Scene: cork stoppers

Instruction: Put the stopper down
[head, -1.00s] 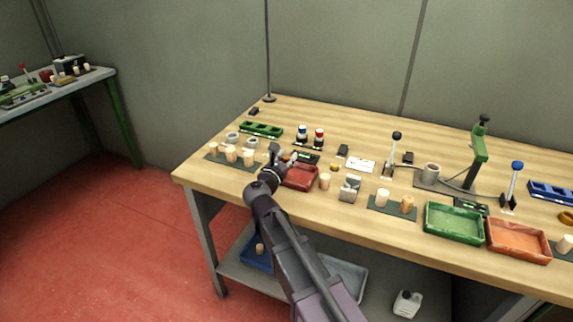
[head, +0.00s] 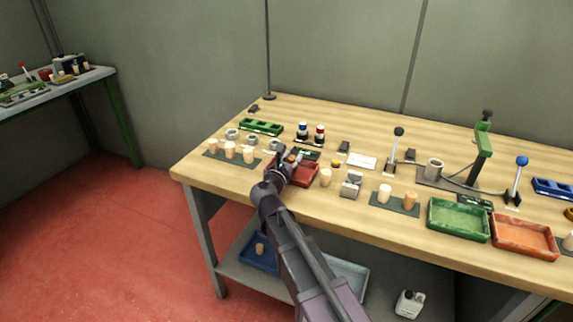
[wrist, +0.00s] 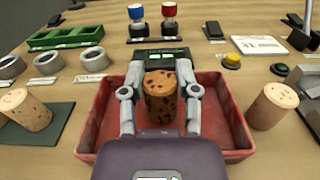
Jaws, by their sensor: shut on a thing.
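My gripper (wrist: 161,105) is shut on a dark-speckled cork stopper (wrist: 161,96), one finger on each side of it. In the wrist view the stopper is upright, over the red tray (wrist: 234,129). I cannot tell whether its hidden lower end touches the tray floor. In the head view my gripper (head: 287,162) is at the left part of the red tray (head: 309,178), and the stopper is mostly hidden by it.
A pale cork (wrist: 272,106) stands right of the tray and another (wrist: 25,110) on a dark mat to the left. Grey rings (wrist: 92,60) and a green block (wrist: 65,38) lie behind. A small display (wrist: 160,55) sits just beyond the tray.

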